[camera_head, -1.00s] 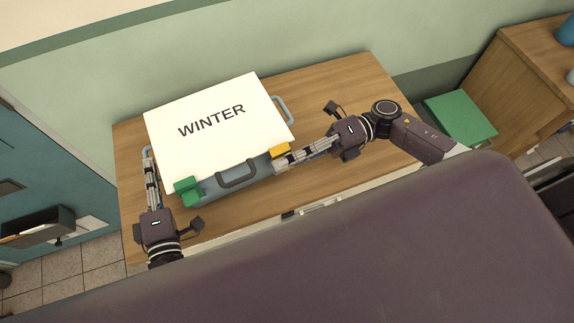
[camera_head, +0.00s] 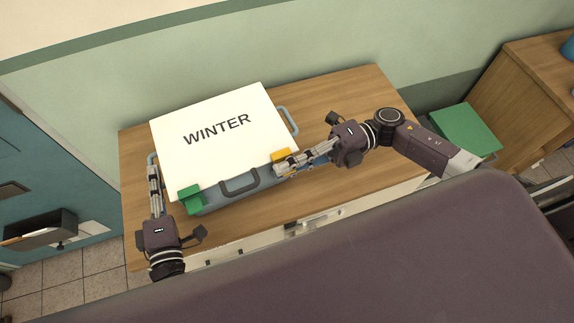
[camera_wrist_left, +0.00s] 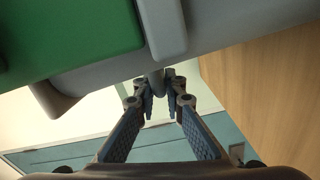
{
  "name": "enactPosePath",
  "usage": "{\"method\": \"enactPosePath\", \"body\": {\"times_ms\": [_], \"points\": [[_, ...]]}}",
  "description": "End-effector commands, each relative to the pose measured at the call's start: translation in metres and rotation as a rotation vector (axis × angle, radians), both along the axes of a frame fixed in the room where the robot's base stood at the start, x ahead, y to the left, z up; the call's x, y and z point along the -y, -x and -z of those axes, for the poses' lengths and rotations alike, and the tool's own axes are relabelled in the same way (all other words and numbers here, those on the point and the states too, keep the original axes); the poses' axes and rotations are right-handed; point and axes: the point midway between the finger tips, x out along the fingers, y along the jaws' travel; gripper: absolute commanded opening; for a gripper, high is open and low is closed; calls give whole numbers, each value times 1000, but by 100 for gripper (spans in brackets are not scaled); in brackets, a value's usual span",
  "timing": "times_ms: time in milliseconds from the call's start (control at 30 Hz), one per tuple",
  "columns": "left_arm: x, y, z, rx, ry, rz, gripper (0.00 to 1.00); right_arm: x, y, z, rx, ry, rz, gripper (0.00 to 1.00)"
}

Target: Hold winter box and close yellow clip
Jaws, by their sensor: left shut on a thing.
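The winter box (camera_head: 235,150) has a white lid marked WINTER and a grey-blue body, and lies on the wooden table. A green clip (camera_head: 190,198) sits at its front left corner. A yellow clip (camera_head: 281,155) is at the front right edge, partly hidden by my right gripper; its exact angle is unclear. My left gripper (camera_head: 153,168) is shut on the box's left side handle (camera_head: 150,158), also seen between the fingertips in the left wrist view (camera_wrist_left: 157,82). My right gripper (camera_head: 281,168) is at the front edge just below the yellow clip; its finger opening cannot be made out.
A dark carry handle (camera_head: 239,183) is on the box's front and another side handle (camera_head: 288,121) on its right. The table (camera_head: 345,90) is clear behind and right of the box. A green-topped bin (camera_head: 465,130) and wooden cabinet (camera_head: 530,85) stand at right.

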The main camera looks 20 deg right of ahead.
Motion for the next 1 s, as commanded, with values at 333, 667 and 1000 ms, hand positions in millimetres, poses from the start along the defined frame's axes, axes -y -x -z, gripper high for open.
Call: {"method": "enactPosePath", "body": {"times_ms": [333, 667, 1000], "points": [[0, 0, -2, 4, -2, -1, 0, 0, -1, 0, 0, 0, 2, 23], [0, 0, -2, 4, -2, -1, 0, 24, -4, 1, -1, 4, 5, 23], [0, 0, -2, 4, -2, -1, 0, 94, -11, 0, -1, 3, 4, 23]]}}
